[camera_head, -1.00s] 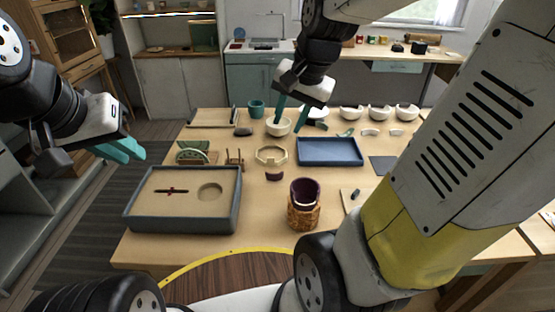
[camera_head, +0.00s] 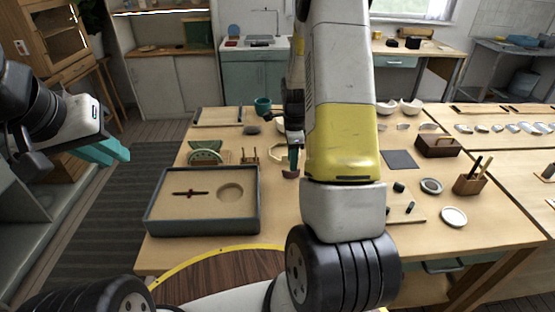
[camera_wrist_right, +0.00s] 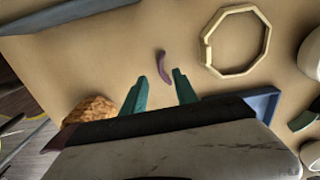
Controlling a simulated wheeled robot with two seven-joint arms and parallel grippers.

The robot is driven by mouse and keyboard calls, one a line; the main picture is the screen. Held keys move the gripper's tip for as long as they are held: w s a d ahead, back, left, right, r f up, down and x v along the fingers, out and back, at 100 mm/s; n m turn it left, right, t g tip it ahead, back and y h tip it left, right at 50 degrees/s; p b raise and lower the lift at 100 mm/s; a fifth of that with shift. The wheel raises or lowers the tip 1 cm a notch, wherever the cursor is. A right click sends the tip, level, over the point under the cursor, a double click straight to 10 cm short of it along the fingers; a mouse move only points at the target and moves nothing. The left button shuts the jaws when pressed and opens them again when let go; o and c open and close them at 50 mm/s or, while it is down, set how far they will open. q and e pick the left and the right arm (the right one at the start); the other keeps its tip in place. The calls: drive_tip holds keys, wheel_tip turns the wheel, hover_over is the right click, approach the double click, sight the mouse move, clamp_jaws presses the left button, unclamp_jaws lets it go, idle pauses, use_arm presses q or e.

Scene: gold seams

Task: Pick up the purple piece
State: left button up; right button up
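The purple piece (camera_wrist_right: 164,68) is a small curved shard lying flat on the table. In the wrist view it lies just beyond the fingertips of my right gripper (camera_wrist_right: 160,76), roughly in line with the gap between them. The gripper is open, with nothing between its fingers. In the head view the purple piece (camera_head: 290,174) shows just below the teal finger of my right gripper (camera_head: 294,157), mostly beside my arm. My left gripper (camera_head: 104,152) hangs off the table at the left; its finger gap cannot be made out.
An octagonal cream frame (camera_wrist_right: 238,42) lies close to the right of the piece in the wrist view. A brown textured holder (camera_wrist_right: 90,110) stands at lower left, and the blue tray (camera_wrist_right: 264,103) at right. A grey-rimmed tray (camera_head: 153,213) sits front left.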

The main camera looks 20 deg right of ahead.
sight(291, 174)
wheel_tip(291, 174, down, 5)
drive_tip(key=shift+w+a+f, duration=0.1)
drive_tip(key=shift+f, duration=0.1)
drive_tip(key=shift+c, duration=0.2)
clamp_jaws()
